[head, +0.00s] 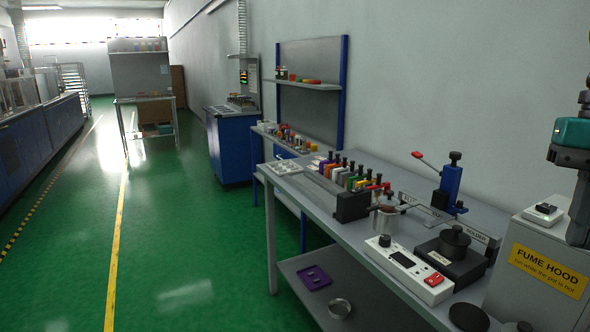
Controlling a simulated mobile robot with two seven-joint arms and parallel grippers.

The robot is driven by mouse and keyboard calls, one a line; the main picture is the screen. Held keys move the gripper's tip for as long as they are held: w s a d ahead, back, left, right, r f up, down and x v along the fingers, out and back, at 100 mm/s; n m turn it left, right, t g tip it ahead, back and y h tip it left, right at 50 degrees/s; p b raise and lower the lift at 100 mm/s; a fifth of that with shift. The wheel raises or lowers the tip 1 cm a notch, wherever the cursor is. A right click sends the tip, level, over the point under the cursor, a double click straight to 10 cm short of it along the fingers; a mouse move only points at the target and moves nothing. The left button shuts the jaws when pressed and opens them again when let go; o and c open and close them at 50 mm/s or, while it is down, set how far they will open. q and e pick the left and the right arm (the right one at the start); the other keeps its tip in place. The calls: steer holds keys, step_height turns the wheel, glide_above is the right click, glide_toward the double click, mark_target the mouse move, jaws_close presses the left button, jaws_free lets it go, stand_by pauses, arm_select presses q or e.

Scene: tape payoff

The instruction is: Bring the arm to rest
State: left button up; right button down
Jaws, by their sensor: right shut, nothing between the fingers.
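My right arm stands upright at the right edge of the head view, with a teal band around its wrist. My right gripper (586,97) is the dark part above that band, cut by the picture's edge. It is shut and empty, raised in the air above the fume hood box (538,258) and apart from everything on the bench. My left gripper is not in view.
A grey bench (345,232) runs along the wall. It holds a row of coloured blocks (358,178), a blue press (450,186), a metal cup (386,220), a white control box (408,268) and a black round-topped device (453,250). The green floor (180,220) at left is clear.

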steer(key=s+d+f+m+t+y, duration=0.1)
steer(key=s+d+f+m+y, duration=0.15)
steer(key=f+y, duration=0.6)
steer(key=s+a+f+m+t+y, duration=0.2)
steer(key=a+f+t+y, duration=0.25)
steer(key=f+y, duration=0.45)
steer(key=w+f+m+t+h, duration=0.3)
steer(key=w+m+t, duration=0.4)
steer(key=m+t, duration=0.4)
step_height(320, 180, down, 17)
steer(key=s+m+h, duration=0.2)
steer(key=m+h, duration=0.4)
steer(key=h, duration=0.6)
steer(key=s+a+f+g+h, duration=0.1)
steer(key=s+f+g, duration=0.45)
steer(key=f, duration=0.25)
steer(key=a+m+t, duration=0.1)
steer(key=a+m, duration=0.4)
steer(key=a, duration=0.5)
steer(key=shift+s+a+f, duration=0.15)
steer(key=shift+s+f, duration=0.05)
steer(key=shift+f, duration=0.1)
